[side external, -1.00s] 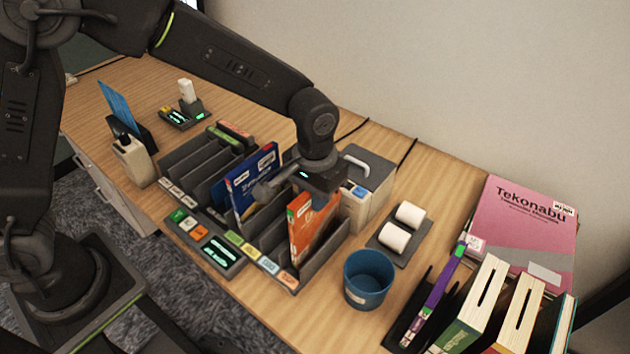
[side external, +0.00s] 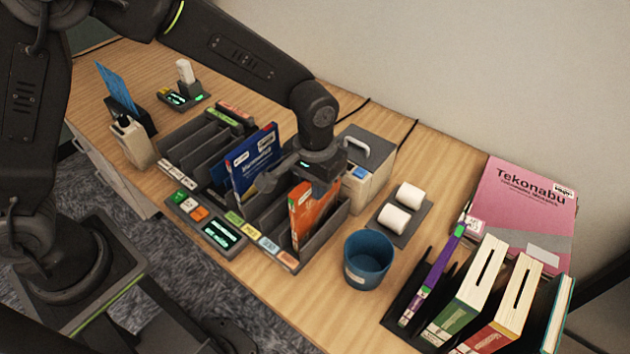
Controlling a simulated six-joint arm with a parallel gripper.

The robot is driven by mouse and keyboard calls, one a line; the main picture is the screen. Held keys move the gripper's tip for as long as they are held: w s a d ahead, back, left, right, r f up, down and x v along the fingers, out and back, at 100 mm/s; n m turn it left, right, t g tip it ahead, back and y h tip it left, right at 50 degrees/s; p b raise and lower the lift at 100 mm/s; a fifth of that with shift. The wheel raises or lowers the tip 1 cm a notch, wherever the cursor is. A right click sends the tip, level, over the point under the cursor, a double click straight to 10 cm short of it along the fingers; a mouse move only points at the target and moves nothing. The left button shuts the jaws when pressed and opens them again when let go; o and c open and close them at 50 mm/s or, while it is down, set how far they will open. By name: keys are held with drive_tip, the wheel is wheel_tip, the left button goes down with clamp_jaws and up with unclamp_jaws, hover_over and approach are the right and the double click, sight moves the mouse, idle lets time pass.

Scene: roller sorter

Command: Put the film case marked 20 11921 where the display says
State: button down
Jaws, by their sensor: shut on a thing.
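My gripper (side external: 300,172) is shut on what looks like the orange film case (side external: 306,213), at the near right of the dark slotted rack (side external: 328,232). The case stands nearly upright with its lower part in or just over a slot; whether it touches the bottom is hidden. A blue case (side external: 252,163) stands tall in the rack, to the left of the gripper. The lit display (side external: 222,232) is at the rack's front left; its text is too small to read. No marking 20 11921 is legible.
Coloured labels (side external: 251,232) line the rack's front edge. A grey box with a handle (side external: 370,150) stands close behind the gripper. A blue cup (side external: 368,258), white rolls (side external: 394,220) and upright books (side external: 470,300) are to the right. A white bottle (side external: 133,142) is at left.

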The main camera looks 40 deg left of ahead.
drive_tip(key=shift+f, duration=0.4)
drive_tip(key=c, duration=1.1)
unclamp_jaws()
drive_tip(key=shift+o, duration=0.2)
wheel_tip(320, 180, up, 14)
drive_tip(key=shift+f, duration=0.25)
drive_tip(key=shift+r, duration=0.2)
